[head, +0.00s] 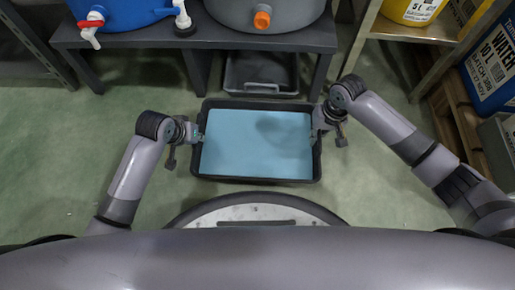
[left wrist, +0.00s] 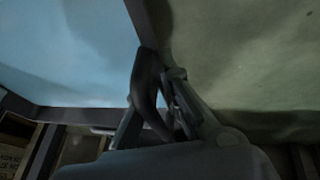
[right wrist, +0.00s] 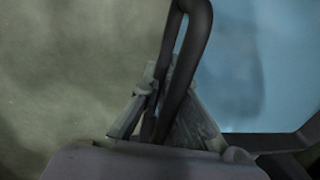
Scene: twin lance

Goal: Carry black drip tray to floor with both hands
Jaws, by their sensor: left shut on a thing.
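The black drip tray (head: 250,182) is in the middle of the head view, in front of the dark stand, with a light blue surface inside that looks level. Whether it touches the floor cannot be told. My left gripper (head: 197,134) is at its left side, shut on the tray's dark handle (left wrist: 146,85), seen in the left wrist view. My right gripper (head: 319,130) is at its right side. In the right wrist view its fingers (right wrist: 168,105) lie either side of the looped handle (right wrist: 186,60); whether they press on it is unclear.
A dark stand (head: 195,42) with a blue container (head: 130,12) and a grey one (head: 262,12) is behind the tray. A dark grey bin (head: 262,75) sits beneath it. Shelving and a wooden pallet (head: 455,120) are at right. Green floor is clear on both sides.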

